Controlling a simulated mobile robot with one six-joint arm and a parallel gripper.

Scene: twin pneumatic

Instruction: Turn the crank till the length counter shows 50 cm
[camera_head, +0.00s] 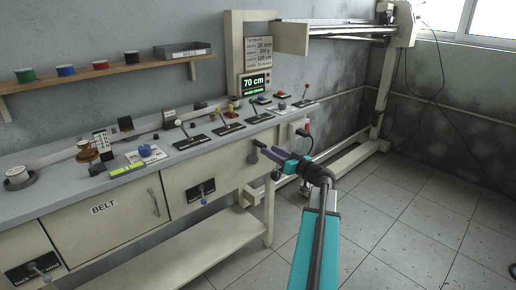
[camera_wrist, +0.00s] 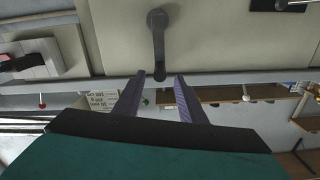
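The length counter (camera_head: 255,82) is a lit green display in the head view. It reads 70 cm, with a smaller line below that seems to say hand crank. A dark crank (camera_head: 254,152) sits on the bench's front face near its right end. In the wrist view the crank (camera_wrist: 157,38) runs from a round hub down to its handle end. My gripper (camera_head: 270,153) reaches to the crank from the right. In the wrist view my gripper (camera_wrist: 160,76) has its purple fingers apart, with the handle end between or just beyond the tips. Contact cannot be told.
Several levers on black plates (camera_head: 228,128) stand on the bench top (camera_head: 75,182). A BELT door (camera_head: 105,210) and a lower shelf (camera_head: 195,240) are on the bench's front. A pale frame (camera_head: 385,80) stands behind on the right. The tiled floor (camera_head: 420,215) at right is clear.

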